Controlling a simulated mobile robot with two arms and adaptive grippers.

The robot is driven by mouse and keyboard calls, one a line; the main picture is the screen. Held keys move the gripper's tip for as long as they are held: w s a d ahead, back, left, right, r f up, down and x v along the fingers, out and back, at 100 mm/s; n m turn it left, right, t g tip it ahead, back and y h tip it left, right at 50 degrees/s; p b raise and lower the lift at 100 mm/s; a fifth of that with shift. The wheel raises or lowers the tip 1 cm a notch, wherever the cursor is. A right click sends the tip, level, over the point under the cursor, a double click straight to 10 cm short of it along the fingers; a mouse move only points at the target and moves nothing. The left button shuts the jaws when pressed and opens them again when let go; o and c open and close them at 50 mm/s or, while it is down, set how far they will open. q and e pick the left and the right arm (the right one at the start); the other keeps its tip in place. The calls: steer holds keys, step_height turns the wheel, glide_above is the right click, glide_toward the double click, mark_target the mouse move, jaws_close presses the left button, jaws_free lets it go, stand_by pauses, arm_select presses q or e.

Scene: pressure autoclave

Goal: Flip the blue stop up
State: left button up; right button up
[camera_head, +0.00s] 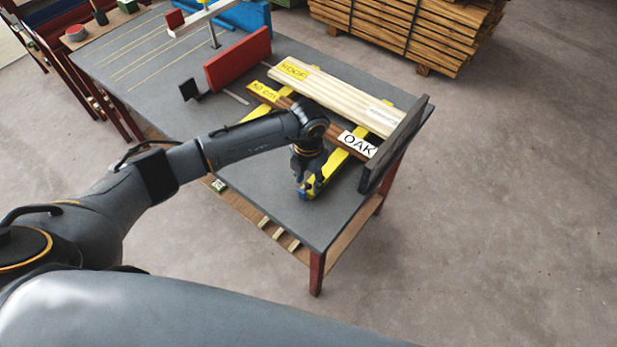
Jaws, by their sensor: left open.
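A small blue piece (303,194), which looks like the blue stop, shows at the near end of a yellow rail (333,170) on the grey table. My left gripper (305,182) points down right over it, with its fingertips at or beside it. The gripper is open, but its fingers cover part of the piece. I cannot tell whether they touch it or whether the stop lies flat or stands. My right gripper is not in view.
The grey table (265,210) carries pale boards (340,95), an OAK-labelled board (357,144), a dark end plate (394,145), a red block (238,60) and a blue fence (245,15). Stacked planks (410,30) stand behind. The floor at right is clear.

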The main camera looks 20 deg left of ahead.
arm_select(q)
steer(key=shift+f, duration=0.2)
jaws_close()
steer(key=g+b, duration=0.1)
steer(key=b, duration=0.1)
steer(key=shift+w+d+f+b, duration=0.15)
steer(key=shift+w+f+b, duration=0.2)
steer(key=shift+w+f, duration=0.05)
steer(key=shift+w+r+g+y+b, duration=0.1)
steer(key=shift+g+y+b, duration=0.2)
steer(key=shift+b, duration=0.15)
steer(key=shift+r, duration=0.1)
jaws_free()
